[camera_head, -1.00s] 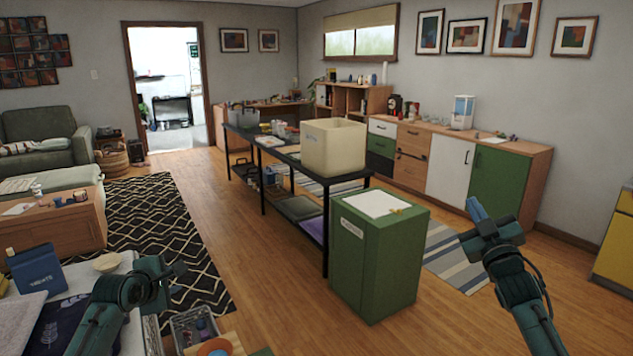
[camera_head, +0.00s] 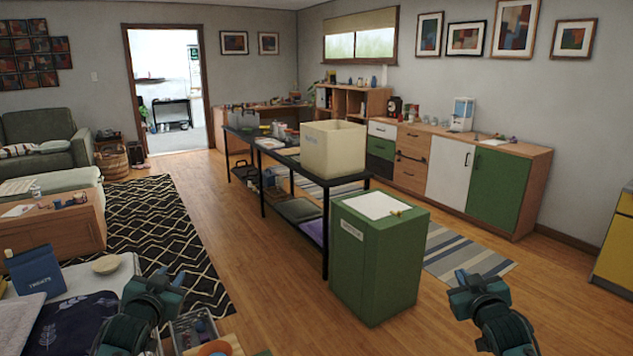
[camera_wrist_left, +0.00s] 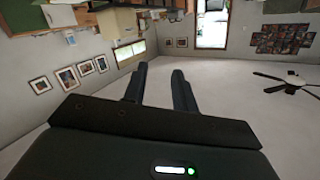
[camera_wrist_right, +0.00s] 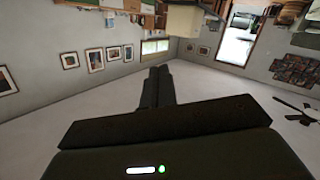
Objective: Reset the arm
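My left arm comes in at the bottom left of the head view, with its gripper (camera_head: 170,277) raised over the floor near the patterned rug. In the left wrist view its two fingers (camera_wrist_left: 160,72) stand apart with nothing between them, so it is open. My right arm comes in at the bottom right of the head view, with its gripper (camera_head: 465,279) over bare floor. In the right wrist view its fingers (camera_wrist_right: 158,72) are together with nothing seen in them. Both wrist views show the room upside down, with pale ceiling beyond the fingers.
A green cabinet (camera_head: 375,268) stands ahead between the arms. Behind it is a black table (camera_head: 345,182) with a cream bin (camera_head: 333,149). Wooden floor is clear on the right.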

